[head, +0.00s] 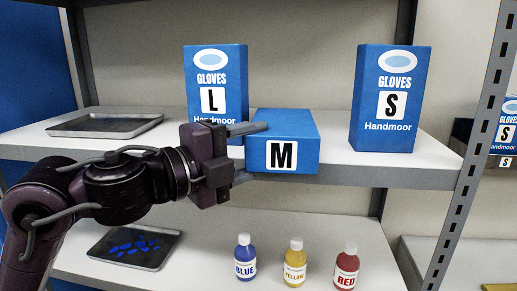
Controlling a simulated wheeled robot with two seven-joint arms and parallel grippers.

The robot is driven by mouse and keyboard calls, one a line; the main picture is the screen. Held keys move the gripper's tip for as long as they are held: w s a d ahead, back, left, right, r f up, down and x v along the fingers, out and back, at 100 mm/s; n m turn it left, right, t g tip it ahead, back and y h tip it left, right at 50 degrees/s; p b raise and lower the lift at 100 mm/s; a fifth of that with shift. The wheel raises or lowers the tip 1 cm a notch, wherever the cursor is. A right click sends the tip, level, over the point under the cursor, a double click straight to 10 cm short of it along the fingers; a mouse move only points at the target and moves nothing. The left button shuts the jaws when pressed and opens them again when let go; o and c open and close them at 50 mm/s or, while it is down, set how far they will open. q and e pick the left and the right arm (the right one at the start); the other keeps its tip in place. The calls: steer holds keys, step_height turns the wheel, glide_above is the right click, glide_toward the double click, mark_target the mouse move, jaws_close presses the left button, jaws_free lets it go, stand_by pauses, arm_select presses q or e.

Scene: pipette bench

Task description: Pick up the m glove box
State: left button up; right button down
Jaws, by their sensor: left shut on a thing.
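The blue M glove box (303,130) shows in the middle of the head view, with a black M on a white square facing me. It is tilted, with its top face visible, in front of the upper shelf's edge. My left gripper (258,153) reaches it from the left and is shut on its left end, one finger along the upper back and one lower in front. Whether the box touches the shelf is hard to tell. My right gripper is not in view.
The L glove box (230,62) stands behind my gripper and the S glove box (391,100) stands to the right, both on the upper shelf (345,160). A grey tray (105,126) lies at left. Blue (245,258), yellow (295,263) and red (346,267) bottles stand below.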

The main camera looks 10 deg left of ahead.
arm_select(q)
steer(key=shift+r, duration=0.25)
